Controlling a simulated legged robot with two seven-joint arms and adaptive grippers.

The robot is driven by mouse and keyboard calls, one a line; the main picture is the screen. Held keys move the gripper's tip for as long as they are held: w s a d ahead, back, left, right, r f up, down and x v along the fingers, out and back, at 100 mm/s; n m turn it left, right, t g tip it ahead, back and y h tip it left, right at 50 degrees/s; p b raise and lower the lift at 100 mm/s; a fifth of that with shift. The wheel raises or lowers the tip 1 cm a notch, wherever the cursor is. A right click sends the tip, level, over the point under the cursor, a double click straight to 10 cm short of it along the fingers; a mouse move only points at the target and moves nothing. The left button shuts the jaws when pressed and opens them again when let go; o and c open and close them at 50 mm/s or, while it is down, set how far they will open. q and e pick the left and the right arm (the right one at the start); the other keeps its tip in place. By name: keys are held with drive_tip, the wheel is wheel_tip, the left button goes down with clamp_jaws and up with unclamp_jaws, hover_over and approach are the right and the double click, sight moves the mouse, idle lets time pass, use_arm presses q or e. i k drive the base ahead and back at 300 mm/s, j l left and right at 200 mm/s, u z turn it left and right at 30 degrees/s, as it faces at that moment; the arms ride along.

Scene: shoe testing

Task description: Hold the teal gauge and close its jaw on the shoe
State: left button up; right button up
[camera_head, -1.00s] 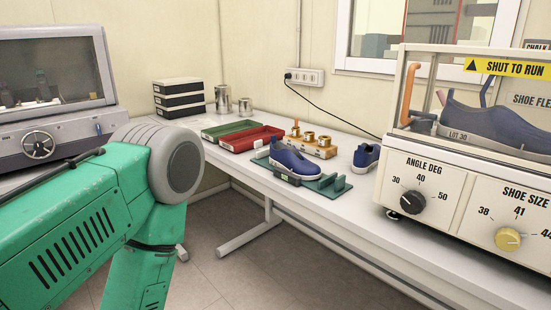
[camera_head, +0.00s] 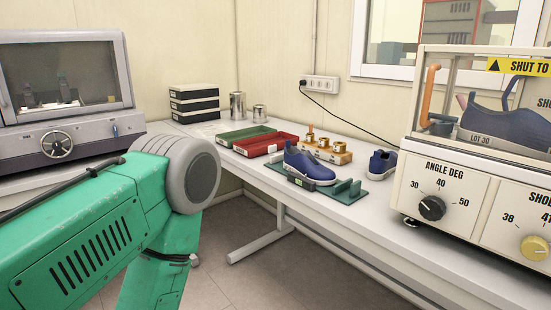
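A teal gauge (camera_head: 346,191) lies on the white bench in the middle of the head view, with upright teal jaw parts at its right end and a small dark display on its front side. A blue shoe (camera_head: 308,166) with a white sole rests on the gauge, toe toward the front right. A gap shows between the shoe's toe and the upright teal parts. My green arm fills the lower left, well short of the gauge. Neither of my grippers is in view.
A second blue shoe (camera_head: 381,163) stands behind the gauge. A block with brass weights (camera_head: 327,149), a red tray (camera_head: 266,145) and a green tray (camera_head: 246,134) lie beyond. A flex tester (camera_head: 447,185) bounds the right; another machine (camera_head: 60,140) stands left. The bench front (camera_head: 375,230) is clear.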

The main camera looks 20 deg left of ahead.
sight(276, 157)
drive_tip(key=i+j+z, duration=0.25)
drive_tip(key=i+j, duration=0.2)
drive_tip(key=j, duration=0.3)
drive_tip(key=i+j+z, duration=0.25)
drive_tip(key=i+j, duration=0.15)
drive_tip(key=j, duration=0.4)
